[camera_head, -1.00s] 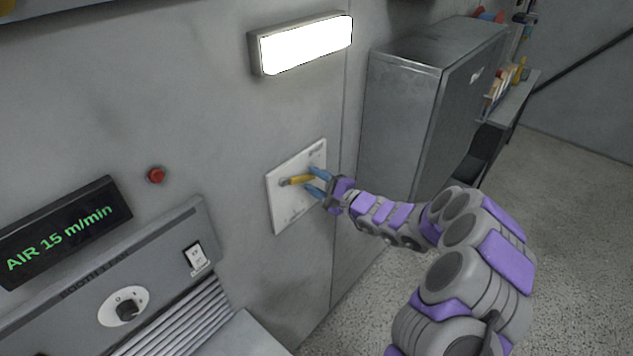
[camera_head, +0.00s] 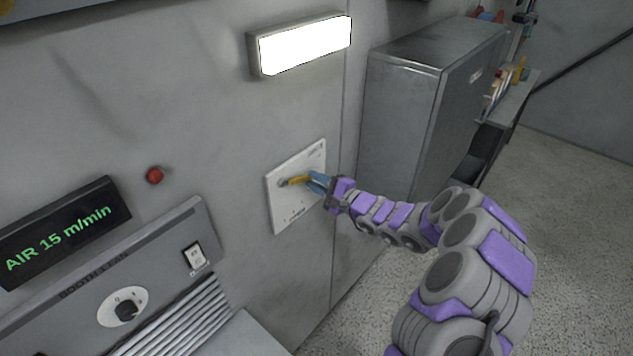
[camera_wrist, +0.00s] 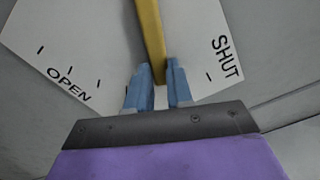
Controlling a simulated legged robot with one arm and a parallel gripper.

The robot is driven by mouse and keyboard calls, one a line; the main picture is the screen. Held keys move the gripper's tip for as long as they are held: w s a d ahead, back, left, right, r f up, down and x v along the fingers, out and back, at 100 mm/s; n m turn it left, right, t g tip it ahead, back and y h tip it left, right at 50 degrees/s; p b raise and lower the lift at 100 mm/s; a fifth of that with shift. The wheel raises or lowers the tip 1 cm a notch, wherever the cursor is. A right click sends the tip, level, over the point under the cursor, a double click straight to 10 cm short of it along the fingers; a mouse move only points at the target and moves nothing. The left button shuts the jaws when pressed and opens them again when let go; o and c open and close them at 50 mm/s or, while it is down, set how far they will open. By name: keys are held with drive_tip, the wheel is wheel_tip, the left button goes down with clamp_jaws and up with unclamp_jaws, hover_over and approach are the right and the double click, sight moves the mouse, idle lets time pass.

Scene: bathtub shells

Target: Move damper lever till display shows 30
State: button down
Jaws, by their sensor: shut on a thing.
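The yellow damper lever (camera_head: 295,181) sticks out across a white plate (camera_head: 283,210) on the grey wall. In the wrist view the lever (camera_wrist: 150,35) reaches down between the blue fingertips of my gripper (camera_wrist: 160,75). The plate (camera_wrist: 105,45) there carries OPEN at left, SHUT at right and several tick marks; the lever's end lies between the words, nearer SHUT. My gripper (camera_head: 316,181) is closed on the lever's outer end. The display (camera_head: 60,232) reads "AIR 15 m/min" in green.
A booth fan panel (camera_head: 150,290) with a knob (camera_head: 126,309) and a switch (camera_head: 195,257) is at lower left. A red button (camera_head: 155,175) sits above it. A lit lamp (camera_head: 303,46) is above the plate. A grey metal cabinet (camera_head: 400,115) stands to the right.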

sight(302, 188)
drive_tip(key=shift+f, duration=0.1)
drive_tip(key=shift+s+a+f+m+b, duration=0.1)
drive_tip(key=shift+s+a+f+m, duration=0.2)
drive_tip(key=shift+f+m, duration=0.3)
drive_tip(key=shift+s+a+f+m+b, duration=0.15)
drive_tip(key=shift+s+f+m, duration=0.2)
drive_tip(key=shift+m, duration=0.3)
drive_tip(key=shift+s+a+f+m+b, duration=0.1)
drive_tip(key=shift+s+a+f+m, duration=0.15)
drive_tip(key=shift+f+m, duration=0.35)
drive_tip(key=c, duration=1)
unclamp_jaws()
drive_tip(key=p+v, duration=0.1)
drive_tip(key=v, duration=1.6)
drive_tip(key=shift+d, duration=0.2)
